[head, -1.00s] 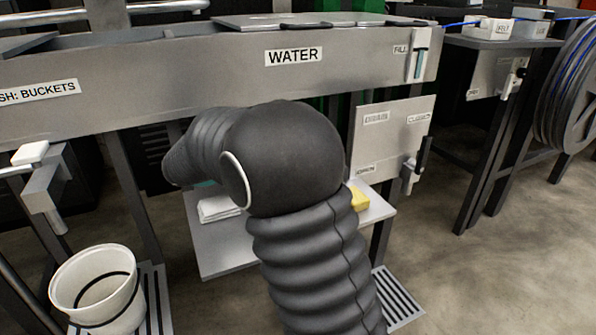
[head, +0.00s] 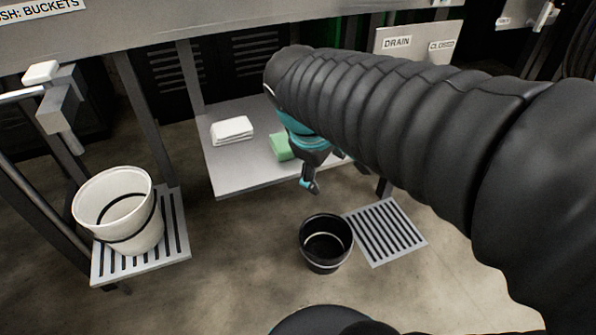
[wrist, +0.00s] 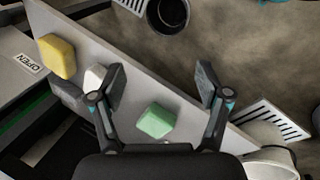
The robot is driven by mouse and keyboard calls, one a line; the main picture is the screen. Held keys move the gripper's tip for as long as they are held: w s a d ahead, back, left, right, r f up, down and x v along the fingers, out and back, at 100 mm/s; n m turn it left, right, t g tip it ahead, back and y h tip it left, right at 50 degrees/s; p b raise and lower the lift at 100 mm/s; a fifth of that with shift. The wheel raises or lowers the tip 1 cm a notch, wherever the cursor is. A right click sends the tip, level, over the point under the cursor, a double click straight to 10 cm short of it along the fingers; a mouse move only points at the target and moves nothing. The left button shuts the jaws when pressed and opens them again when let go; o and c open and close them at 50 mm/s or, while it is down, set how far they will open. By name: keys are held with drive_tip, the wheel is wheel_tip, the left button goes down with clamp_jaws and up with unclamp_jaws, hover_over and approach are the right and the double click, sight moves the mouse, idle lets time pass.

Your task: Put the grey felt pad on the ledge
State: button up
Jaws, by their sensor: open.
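A dark grey block-like piece (wrist: 69,94), possibly the grey felt pad, shows in the wrist view beside a yellow sponge (wrist: 57,56). It is partly at the shelf's edge, and my arm hides that area in the head view. The low grey shelf (head: 240,180) is the only ledge-like surface seen clearly. A green sponge (head: 281,147) lies on it, and it also shows in the wrist view (wrist: 156,120) between my fingers. My gripper (head: 325,172) is open and empty above the shelf; its spread fingers show in the wrist view (wrist: 160,80).
A small white piece (wrist: 95,77) shows behind one finger. A black bucket (head: 325,243) stands on the floor beside another grate (head: 386,231).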

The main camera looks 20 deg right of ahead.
drive_tip(key=s+a+f+m+t+y, duration=0.1)
drive_tip(key=s+a+m+t+y, duration=0.2)
drive_tip(key=s+a+m, duration=0.1)
drive_tip(key=shift+s+a+m+y, duration=0.3)
drive_tip(key=shift+s+m, duration=0.55)
drive_tip(key=shift+m, duration=0.15)
